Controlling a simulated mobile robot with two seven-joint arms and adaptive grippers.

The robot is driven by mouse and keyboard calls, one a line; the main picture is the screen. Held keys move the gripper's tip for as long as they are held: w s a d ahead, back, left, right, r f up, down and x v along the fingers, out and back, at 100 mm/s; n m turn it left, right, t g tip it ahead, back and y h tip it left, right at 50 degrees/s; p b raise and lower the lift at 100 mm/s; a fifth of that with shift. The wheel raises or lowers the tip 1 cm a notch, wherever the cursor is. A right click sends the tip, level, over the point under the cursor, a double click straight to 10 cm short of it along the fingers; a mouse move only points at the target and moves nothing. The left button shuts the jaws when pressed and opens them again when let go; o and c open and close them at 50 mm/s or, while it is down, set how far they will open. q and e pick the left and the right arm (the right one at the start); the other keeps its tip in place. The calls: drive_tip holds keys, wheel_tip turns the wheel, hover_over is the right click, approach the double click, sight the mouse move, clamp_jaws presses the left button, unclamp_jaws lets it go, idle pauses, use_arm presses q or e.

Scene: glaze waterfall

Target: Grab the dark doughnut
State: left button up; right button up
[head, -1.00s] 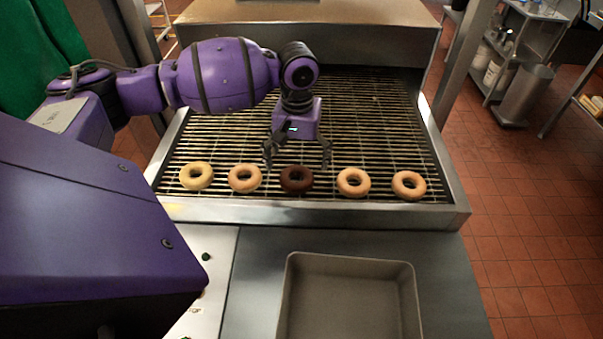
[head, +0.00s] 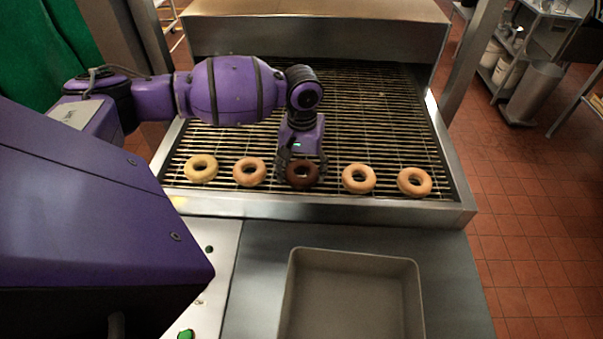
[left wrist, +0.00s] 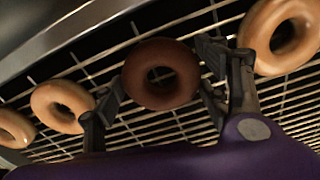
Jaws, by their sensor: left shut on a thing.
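The dark doughnut (head: 302,175) lies in the middle of a row of doughnuts on the wire conveyor in the head view. It also shows in the left wrist view (left wrist: 160,92), between the two fingers. My left gripper (head: 301,168) is lowered over it and shut on it, with a finger on each side. In the left wrist view the left gripper's fingers (left wrist: 160,85) reach down beside it. The doughnut still looks level with the row. My right gripper is not in view.
Pale doughnuts (head: 201,169) and (head: 249,171) lie left of the dark one, and others (head: 359,178) and (head: 414,182) lie right, close by. The wire conveyor (head: 390,120) has a raised metal rim. An empty grey tray (head: 352,300) stands in front on the counter.

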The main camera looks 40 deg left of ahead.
use_arm(q)
drive_tip(key=shift+c, duration=0.9)
drive_tip(key=shift+r, duration=0.1)
